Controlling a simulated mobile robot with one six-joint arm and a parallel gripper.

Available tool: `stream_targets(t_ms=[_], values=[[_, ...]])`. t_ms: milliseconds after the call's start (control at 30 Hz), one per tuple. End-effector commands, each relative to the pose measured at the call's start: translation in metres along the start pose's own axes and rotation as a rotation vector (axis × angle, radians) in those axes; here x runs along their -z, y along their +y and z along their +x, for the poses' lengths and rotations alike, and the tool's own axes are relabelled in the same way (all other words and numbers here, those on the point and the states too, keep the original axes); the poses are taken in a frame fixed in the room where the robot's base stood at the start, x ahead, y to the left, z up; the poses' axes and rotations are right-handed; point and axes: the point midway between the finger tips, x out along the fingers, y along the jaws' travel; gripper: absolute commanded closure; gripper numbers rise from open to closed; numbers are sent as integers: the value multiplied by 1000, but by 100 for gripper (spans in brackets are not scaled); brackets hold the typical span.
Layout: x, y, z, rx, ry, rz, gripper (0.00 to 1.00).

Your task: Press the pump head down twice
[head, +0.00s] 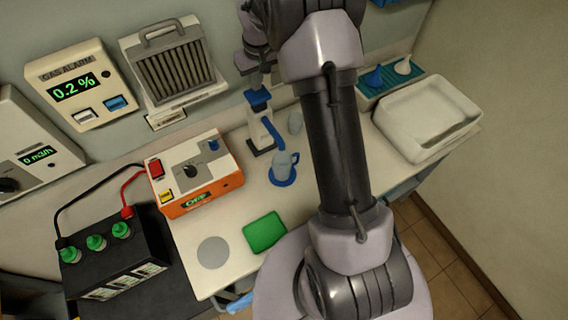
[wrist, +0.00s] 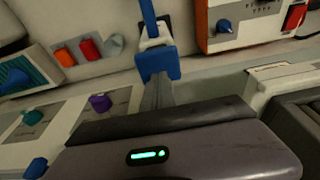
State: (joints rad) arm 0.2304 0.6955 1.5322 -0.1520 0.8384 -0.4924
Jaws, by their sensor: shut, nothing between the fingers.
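The pump bottle (head: 264,132) stands upright on the bench near the wall, with a blue pump head (head: 257,98) on top and a blue spout pointing toward a pale blue jug (head: 285,163). My gripper (head: 256,84) is shut and empty, pointing down just above the pump head. In the wrist view the shut fingers (wrist: 158,88) reach to the edge of the blue pump head (wrist: 158,63); I cannot tell whether they touch it. The spout (wrist: 149,18) runs toward the top edge there. Most of the bottle is hidden under the head in that view.
The jug stands on a blue round mat. An orange-sided charger box (head: 195,178) is left of the bottle, and a black battery (head: 125,262) lies further left. A white tray (head: 428,112) is at right. A green pad (head: 264,232) lies at the front.

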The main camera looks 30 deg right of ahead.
Motion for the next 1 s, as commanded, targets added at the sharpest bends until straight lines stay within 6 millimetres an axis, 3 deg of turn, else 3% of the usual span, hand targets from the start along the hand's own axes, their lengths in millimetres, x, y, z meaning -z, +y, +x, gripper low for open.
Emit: stream_targets(t_ms=[533,1000], values=[[1,0,-3,0,1,0,100],[13,0,-61,0,1,0,100]])
